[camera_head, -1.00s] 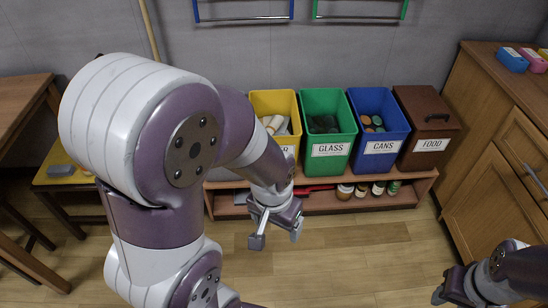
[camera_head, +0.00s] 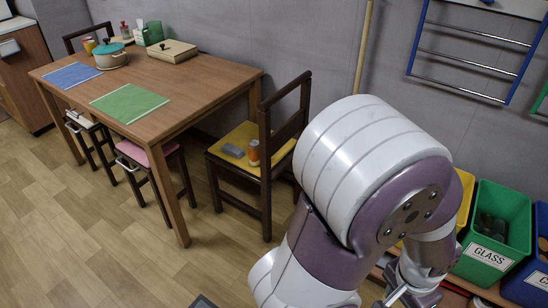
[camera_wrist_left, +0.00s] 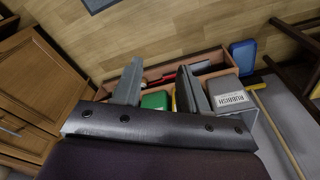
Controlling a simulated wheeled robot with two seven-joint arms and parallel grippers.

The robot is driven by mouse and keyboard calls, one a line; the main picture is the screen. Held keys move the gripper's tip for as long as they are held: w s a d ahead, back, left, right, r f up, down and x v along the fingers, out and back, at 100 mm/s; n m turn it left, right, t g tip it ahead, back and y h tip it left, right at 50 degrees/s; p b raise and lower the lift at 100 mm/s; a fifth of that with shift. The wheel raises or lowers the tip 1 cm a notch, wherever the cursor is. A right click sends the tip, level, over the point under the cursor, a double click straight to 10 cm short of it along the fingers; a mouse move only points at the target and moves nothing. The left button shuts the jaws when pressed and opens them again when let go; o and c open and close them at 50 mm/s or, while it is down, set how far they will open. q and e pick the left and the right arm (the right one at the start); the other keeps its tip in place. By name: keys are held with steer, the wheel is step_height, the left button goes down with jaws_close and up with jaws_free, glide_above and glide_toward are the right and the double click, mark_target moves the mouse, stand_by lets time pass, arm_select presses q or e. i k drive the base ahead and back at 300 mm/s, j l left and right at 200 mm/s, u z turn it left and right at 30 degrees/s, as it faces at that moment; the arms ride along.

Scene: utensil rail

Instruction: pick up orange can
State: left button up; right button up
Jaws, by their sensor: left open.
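An orange can (camera_head: 254,152) stands upright on the yellow seat of the dark wooden chair (camera_head: 236,140), beside a grey block, in the head view. My left arm comes down to the right of the chair. My left gripper (camera_head: 402,296) is at the bottom edge, well right of the can and partly cut off. In the left wrist view, my left gripper (camera_wrist_left: 160,84) has its fingers apart with nothing held between them. The can cannot be made out in that view. My right gripper is not in view.
A wooden table (camera_head: 190,86) with a green mat (camera_head: 129,103), a blue mat and a pot (camera_head: 110,58) stands left of the chair. Stools are tucked under it. Bins, including a green one (camera_head: 497,225), stand at the right. The floor in front of the chair is clear.

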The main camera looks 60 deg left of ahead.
mark_target(253, 145)
steer(key=u, duration=2.4)
